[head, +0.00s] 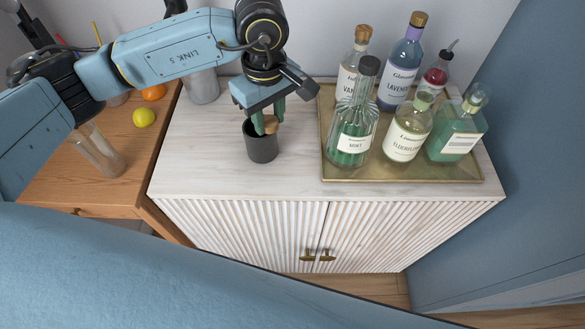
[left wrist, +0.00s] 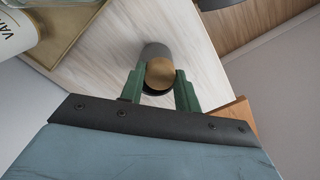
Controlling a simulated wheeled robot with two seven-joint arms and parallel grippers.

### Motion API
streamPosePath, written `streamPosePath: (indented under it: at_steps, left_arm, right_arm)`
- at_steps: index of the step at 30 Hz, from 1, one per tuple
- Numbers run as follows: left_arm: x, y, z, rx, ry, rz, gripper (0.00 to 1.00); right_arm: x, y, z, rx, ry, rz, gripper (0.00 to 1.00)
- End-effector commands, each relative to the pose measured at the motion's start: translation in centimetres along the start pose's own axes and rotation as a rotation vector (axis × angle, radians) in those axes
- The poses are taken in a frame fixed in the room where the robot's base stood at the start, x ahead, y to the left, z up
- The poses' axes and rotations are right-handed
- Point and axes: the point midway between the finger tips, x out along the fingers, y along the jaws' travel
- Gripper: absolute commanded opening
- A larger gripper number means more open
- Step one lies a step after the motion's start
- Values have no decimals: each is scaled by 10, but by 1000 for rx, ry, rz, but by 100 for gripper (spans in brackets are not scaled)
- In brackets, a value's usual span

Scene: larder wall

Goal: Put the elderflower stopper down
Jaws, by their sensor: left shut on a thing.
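My left gripper (head: 266,124) is shut on a round wooden stopper (head: 271,127), at the mouth of a dark grey cup (head: 262,147) on the cabinet top. In the left wrist view the stopper (left wrist: 160,73) sits between the two green fingers (left wrist: 159,90), over the cup (left wrist: 155,50). I cannot tell whether it touches the cup's inside. The elderflower bottle (head: 407,134), with pale yellow-green contents, stands upright on the tray. Its top looks greenish, and I cannot tell if it is open. My right gripper is not in view.
A brass-coloured tray (head: 400,174) on the cabinet's right holds several bottles, including mint (head: 353,135) and lavender (head: 399,70). A grey canister (head: 202,85) stands behind left. A lemon (head: 144,117) and clear glass (head: 98,152) are on the wooden counter. The cabinet's front left is clear.

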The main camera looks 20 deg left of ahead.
Motion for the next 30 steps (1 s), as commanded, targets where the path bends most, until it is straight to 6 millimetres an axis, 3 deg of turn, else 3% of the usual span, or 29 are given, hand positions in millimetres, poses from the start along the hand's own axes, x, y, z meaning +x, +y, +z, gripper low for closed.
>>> streamPosePath:
  at_steps: [9, 18, 26, 30]
  left_arm:
    - [5, 9, 24, -705, -6, -2, 11]
    - [9, 14, 43, -1343, -13, -11, 11]
    - [12, 15, 50, -1624, -13, -18, 11]
    - [30, 14, 52, -1656, -11, -23, 11]
  right_arm:
    - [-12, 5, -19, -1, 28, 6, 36]
    - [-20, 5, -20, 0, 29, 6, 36]
    - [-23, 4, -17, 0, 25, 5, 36]
    - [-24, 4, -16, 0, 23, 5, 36]
